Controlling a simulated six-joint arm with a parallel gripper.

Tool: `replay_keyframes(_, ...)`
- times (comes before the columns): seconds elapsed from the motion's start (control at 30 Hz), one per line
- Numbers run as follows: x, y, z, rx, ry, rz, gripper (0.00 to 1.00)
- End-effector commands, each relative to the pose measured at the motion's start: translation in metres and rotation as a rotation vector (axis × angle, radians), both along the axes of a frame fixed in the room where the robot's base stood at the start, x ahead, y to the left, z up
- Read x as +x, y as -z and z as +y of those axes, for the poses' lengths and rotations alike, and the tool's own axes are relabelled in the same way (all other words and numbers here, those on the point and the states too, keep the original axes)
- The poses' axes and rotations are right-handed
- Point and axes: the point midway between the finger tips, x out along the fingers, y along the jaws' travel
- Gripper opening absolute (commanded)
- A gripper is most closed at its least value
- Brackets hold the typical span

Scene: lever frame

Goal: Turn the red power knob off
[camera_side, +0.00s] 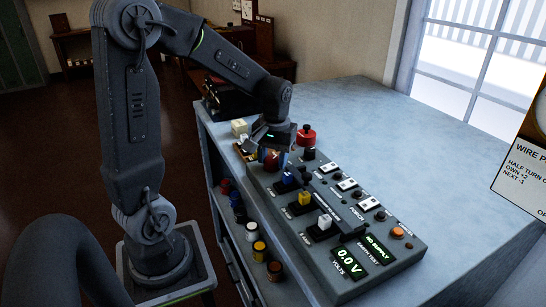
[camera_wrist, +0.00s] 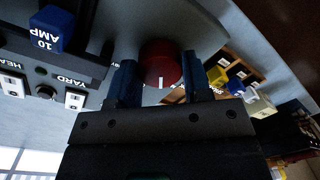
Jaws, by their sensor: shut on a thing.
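The red power knob (camera_wrist: 160,64) is round with a white mark on its face, and sits between the two fingers of my gripper (camera_wrist: 161,82) in the wrist view. My gripper is shut on the knob, with one finger on each side. In the side view the red knob (camera_side: 272,159) shows just below my gripper (camera_side: 272,152), at the far left end of the grey panel (camera_side: 345,283). The panel displays (camera_side: 376,247) read "NO SUPPLY" and "0.0 V". The knob's off and on markings cannot be read.
Blue, yellow and white levers (camera_side: 304,198) stand along the panel, right of the knob. A red mushroom button (camera_side: 306,135) stands close behind my gripper. Several coloured cylinders (camera_side: 252,231) line the bench's front shelf. The bench top (camera_side: 440,130) behind the panel is clear.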

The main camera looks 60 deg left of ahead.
Motion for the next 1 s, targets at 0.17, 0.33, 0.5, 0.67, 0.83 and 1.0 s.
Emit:
replay_keyframes(0.17, 0.0001, -0.0004, 0.0001, 0.002, 0.161, -0.002, 0.21)
replay_keyframes(0.33, -0.0001, -0.0004, 0.0001, 0.002, 0.303, -0.002, 0.21)
replay_keyframes(0.5, -0.0002, -0.0003, 0.0001, 0.002, 0.417, -0.001, 0.21)
replay_keyframes(0.67, -0.0003, -0.0002, 0.0, 0.002, 0.494, -0.001, 0.21)
replay_keyframes(0.83, -0.0003, -0.0001, 0.0001, 0.002, 0.542, -0.001, 0.21)
replay_keyframes(1.0, -0.0004, 0.0, 0.0001, 0.002, 0.56, -0.002, 0.21)
